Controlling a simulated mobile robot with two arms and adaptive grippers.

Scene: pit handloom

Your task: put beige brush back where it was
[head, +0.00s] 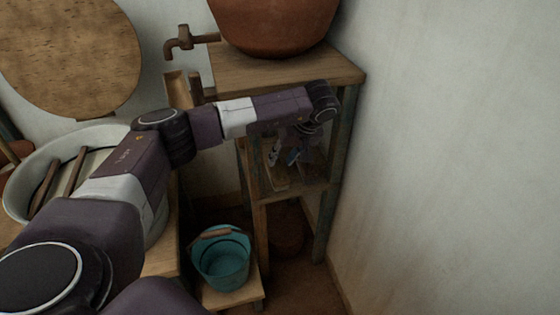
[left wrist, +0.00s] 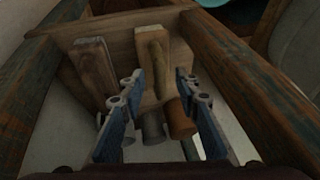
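My left arm reaches across the head view into the open shelf of the wooden stand (head: 314,187). My left gripper (head: 284,157) is partly hidden under the arm there. In the left wrist view the blue fingers of the left gripper (left wrist: 159,80) are apart, with a gap between them. Flat wooden pieces lie on the shelf ahead: one to the left (left wrist: 96,68) and one between the fingers with a rounded bar (left wrist: 157,66) on it. I cannot tell which of them is the beige brush. My right gripper is not in view.
A grey cylinder (left wrist: 152,127) and a brown cylinder (left wrist: 181,121) stand close to the fingers. Stand posts (left wrist: 235,62) flank the gripper. A clay pot (head: 273,25) sits on top, a teal bucket (head: 222,264) stands below, and a white wall (head: 450,150) is at the right.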

